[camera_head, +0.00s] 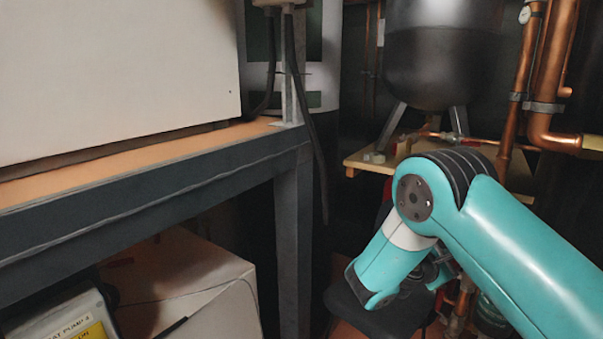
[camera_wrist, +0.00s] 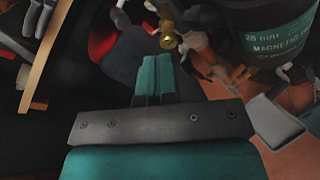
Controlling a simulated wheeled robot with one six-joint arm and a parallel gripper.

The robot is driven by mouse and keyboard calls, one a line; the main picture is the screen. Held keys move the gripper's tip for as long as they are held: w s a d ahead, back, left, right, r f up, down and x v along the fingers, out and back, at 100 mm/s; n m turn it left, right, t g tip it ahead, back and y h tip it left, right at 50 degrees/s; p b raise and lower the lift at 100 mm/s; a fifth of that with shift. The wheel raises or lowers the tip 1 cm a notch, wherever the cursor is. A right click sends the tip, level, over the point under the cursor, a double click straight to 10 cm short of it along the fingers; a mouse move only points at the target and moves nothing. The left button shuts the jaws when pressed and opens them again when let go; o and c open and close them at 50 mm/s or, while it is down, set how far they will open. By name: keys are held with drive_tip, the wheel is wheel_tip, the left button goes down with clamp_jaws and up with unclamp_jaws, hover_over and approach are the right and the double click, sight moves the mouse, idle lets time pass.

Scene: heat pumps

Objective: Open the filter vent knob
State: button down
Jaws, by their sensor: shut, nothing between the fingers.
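My gripper (camera_wrist: 155,62) shows in the wrist view with its two teal fingers together and nothing between them. The magnetic filter (camera_wrist: 280,32), a dark canister with a teal label, stands at the upper right of that view, apart from the fingers. A brass fitting (camera_wrist: 168,38) shows just beyond the fingertips. I cannot tell which part is the vent knob. In the head view my teal arm covers much of the lower right and the fingers are hidden. Part of a teal-banded canister, likely the filter (camera_head: 490,316), shows below my arm.
A dark steel frame (camera_head: 295,230) stands left of my arm, with a large white unit (camera_head: 110,70) on it. A black tank (camera_head: 440,55) stands on a wooden shelf (camera_head: 362,163) behind. Copper pipes (camera_head: 520,90) run down the right. Orange floor (camera_wrist: 285,150) shows beside the filter.

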drive_tip(key=w+d+f+m+t+b, duration=0.1)
drive_tip(key=d+m+b, duration=0.4)
drive_tip(key=b, duration=0.9)
drive_tip(key=shift+d+f+t, duration=0.5)
drive_tip(key=shift+d+f, duration=0.1)
drive_tip(key=shift+r, duration=0.1)
